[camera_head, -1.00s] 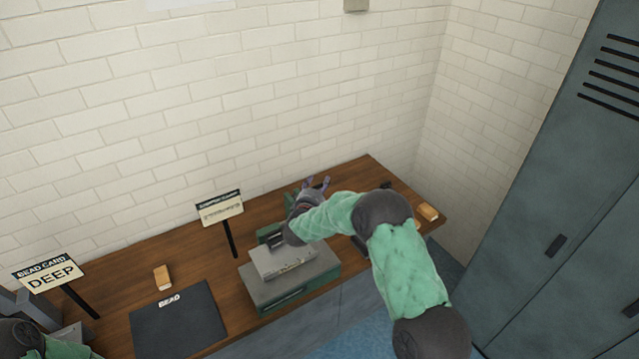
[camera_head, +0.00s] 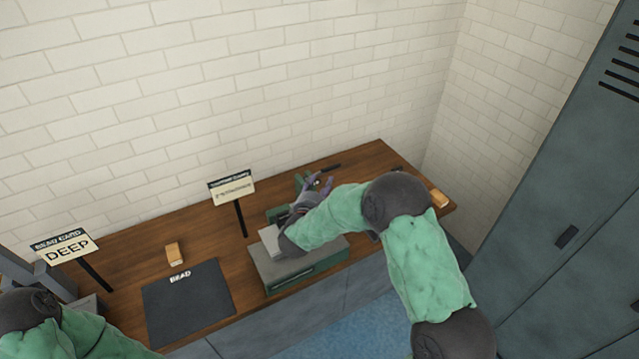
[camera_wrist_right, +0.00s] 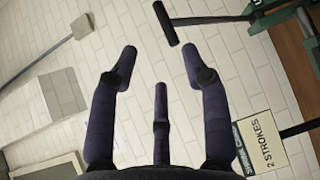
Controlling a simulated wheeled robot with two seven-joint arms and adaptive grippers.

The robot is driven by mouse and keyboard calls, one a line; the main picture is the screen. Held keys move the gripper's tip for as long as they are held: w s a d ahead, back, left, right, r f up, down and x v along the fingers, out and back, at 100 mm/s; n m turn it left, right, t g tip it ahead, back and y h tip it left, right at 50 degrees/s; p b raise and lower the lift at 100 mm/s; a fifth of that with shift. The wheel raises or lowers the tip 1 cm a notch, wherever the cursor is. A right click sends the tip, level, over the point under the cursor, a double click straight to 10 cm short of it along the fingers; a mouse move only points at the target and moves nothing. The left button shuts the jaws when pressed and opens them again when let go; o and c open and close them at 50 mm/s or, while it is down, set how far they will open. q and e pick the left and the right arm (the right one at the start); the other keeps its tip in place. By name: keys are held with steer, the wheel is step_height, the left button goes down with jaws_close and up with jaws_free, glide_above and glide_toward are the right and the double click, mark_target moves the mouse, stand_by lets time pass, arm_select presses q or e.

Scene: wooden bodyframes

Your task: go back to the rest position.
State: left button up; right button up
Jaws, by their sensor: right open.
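My right gripper (camera_head: 318,184) is open and empty above the back of the wooden bench (camera_head: 135,245). Its spread fingers (camera_wrist_right: 155,70) also show in the right wrist view, with nothing between them. My right arm reaches in from the lower right over a grey-green box (camera_head: 297,268). The arm partly hides a light block on that box and a green device behind it. My left arm shows at the lower left corner, but its gripper is out of the picture.
A black mat (camera_head: 188,305) marked BEAD lies on the bench. Two signs, one reading DEEP (camera_head: 68,246) and one reading 2 STROKES (camera_wrist_right: 265,142), stand on black posts. Small wooden blocks (camera_head: 175,253) lie on the bench. A tall locker (camera_head: 570,220) stands at the right.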

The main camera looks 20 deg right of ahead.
steer(key=s+a+f+m+g+y, duration=0.2)
steer(key=s+a+f+y, duration=0.15)
steer(key=f, duration=0.45)
steer(key=s+a+f+m+g+y, duration=0.1)
steer(key=s+a+f+m+y, duration=0.2)
steer(key=f, duration=0.6)
steer(key=s+a+f+m+g+y, duration=0.1)
steer(key=s+a+f+g+y, duration=0.15)
steer(key=s+f, duration=0.4)
steer(key=s+a+f+m+g+y, duration=0.2)
steer(key=s+a+f+m, duration=0.15)
steer(key=s, duration=0.45)
steer(key=s+a+f+m+g+y, duration=0.2)
steer(key=s+a+f+g, duration=0.15)
steer(key=s, duration=0.35)
steer(key=s+a+f+m+g+y, duration=0.2)
steer(key=s+a+f+m, duration=0.15)
steer(key=s, duration=0.45)
step_height(320, 180, down, 15)
steer(key=w+a+n+b, duration=0.1)
steer(key=w+b, duration=0.1)
steer(key=b, duration=1.5)
steer(key=shift+t, duration=0.4)
steer(key=shift+d+r, duration=0.15)
